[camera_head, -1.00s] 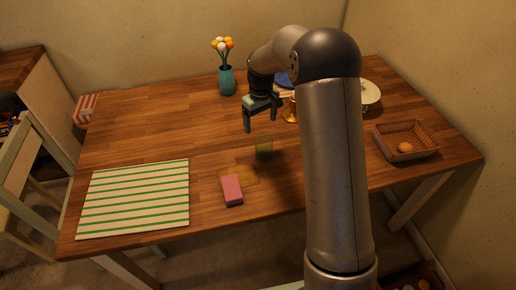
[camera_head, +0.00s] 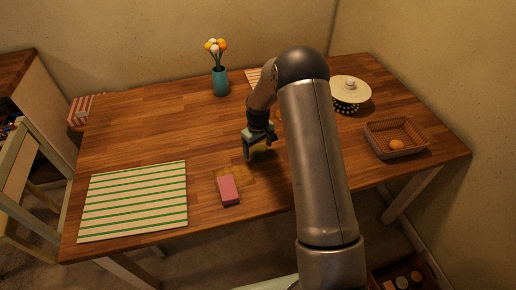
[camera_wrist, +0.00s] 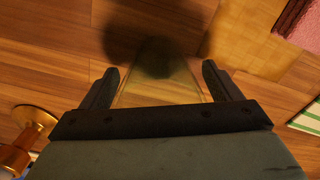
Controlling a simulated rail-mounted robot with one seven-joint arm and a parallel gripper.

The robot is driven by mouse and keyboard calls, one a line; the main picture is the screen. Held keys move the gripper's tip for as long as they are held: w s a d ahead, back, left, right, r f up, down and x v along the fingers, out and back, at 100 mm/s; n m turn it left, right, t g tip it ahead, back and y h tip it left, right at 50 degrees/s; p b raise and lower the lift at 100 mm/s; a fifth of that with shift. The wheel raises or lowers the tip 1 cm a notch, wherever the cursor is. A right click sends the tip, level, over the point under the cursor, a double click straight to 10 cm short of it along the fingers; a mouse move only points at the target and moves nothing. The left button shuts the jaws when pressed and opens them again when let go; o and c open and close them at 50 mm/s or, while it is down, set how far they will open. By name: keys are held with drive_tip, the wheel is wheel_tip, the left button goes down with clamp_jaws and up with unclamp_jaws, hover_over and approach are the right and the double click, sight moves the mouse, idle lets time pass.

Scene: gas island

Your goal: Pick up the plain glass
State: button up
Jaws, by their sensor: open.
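The plain glass (camera_wrist: 156,88) is clear with a faint yellow-green tint. In the wrist view it lies between the two fingers of my gripper (camera_wrist: 160,70), with a gap visible towards each fingertip. My gripper is open. In the head view the gripper (camera_head: 253,155) is low over the table around the glass, which is mostly hidden behind it; only a yellowish patch shows there. I cannot tell whether either finger touches the glass.
A pink sponge (camera_head: 229,190) and a tan square (camera_head: 240,172) lie just in front. A striped placemat (camera_head: 135,200) is at the left. A brass object (camera_wrist: 17,158) stands nearby.

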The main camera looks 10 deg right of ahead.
drive_tip(key=shift+c, duration=0.3)
drive_tip(key=c, duration=1.1)
drive_tip(key=shift+r, duration=0.15)
